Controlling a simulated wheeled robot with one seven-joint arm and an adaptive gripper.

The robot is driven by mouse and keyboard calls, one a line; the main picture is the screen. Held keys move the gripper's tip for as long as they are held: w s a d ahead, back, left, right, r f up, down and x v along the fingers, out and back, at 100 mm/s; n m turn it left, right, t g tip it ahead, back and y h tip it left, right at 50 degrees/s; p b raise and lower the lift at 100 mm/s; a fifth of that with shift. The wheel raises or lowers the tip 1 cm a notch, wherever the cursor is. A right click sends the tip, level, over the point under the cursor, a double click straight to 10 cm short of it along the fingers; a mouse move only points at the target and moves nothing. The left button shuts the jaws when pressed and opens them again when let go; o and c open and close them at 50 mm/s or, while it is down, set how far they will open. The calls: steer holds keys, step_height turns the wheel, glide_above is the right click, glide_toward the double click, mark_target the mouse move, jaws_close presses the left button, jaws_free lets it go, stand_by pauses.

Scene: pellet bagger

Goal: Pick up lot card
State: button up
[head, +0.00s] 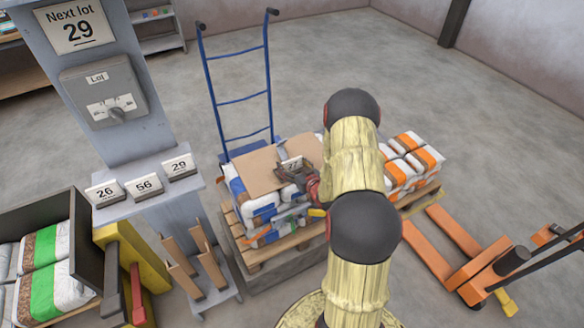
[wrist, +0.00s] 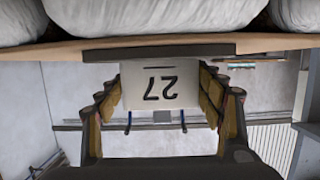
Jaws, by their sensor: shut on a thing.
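A white lot card marked 27 (head: 291,163) stands on the cardboard sheet (head: 258,170) over the stacked bags. My gripper (head: 306,178) is at this card, shut on it. In the wrist view the card (wrist: 160,88) shows upside down between my two fingers, its dark base against the cardboard edge.
The bags sit on a wooden pallet (head: 288,241), with a blue hand truck (head: 240,97) behind. Orange-and-white bags (head: 412,158) and an orange pallet jack (head: 445,245) are at right. A dark bin (head: 90,240) with bags is at lower left. Open floor lies behind.

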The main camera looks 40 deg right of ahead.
mark_target(292, 161)
steer(key=shift+r, duration=0.4)
steer(key=r+p, duration=0.2)
steer(key=r, duration=0.1)
steer(key=shift+s+a+r, duration=0.2)
steer(key=s+a+r+p, duration=0.4)
steer(key=s+a+r, duration=0.4)
steer(key=a+r, duration=0.1)
steer(key=shift+s+a, duration=0.4)
steer(key=shift+a, duration=0.15)
